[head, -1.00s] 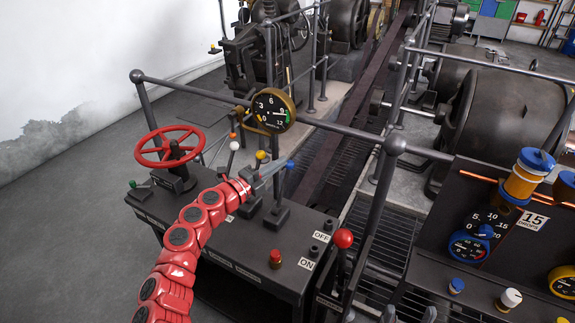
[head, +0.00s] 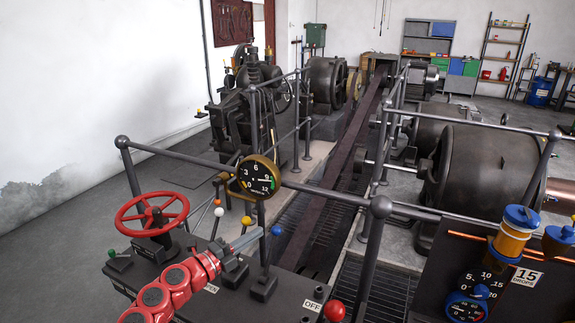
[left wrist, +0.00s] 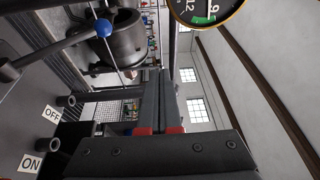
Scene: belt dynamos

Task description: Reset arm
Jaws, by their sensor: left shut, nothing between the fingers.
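My left arm is red and segmented and comes up from the bottom left in the head view. My left gripper (head: 247,240) is shut and empty, above the dark control console (head: 190,300). It is in front of the levers with a white knob (head: 219,212) and a yellow knob (head: 246,221), and left of the blue-knobbed lever (head: 277,230). In the left wrist view the closed fingers (left wrist: 160,98) point up, with the blue knob (left wrist: 103,28) to their left. My right gripper is not in view.
A red handwheel (head: 151,215) stands on the console's left. A round gauge (head: 259,177) is mounted on the railing (head: 330,195) behind the levers. A red-knobbed lever (head: 334,311) is at the bottom. A second panel with an oiler (head: 512,235) stands at the right.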

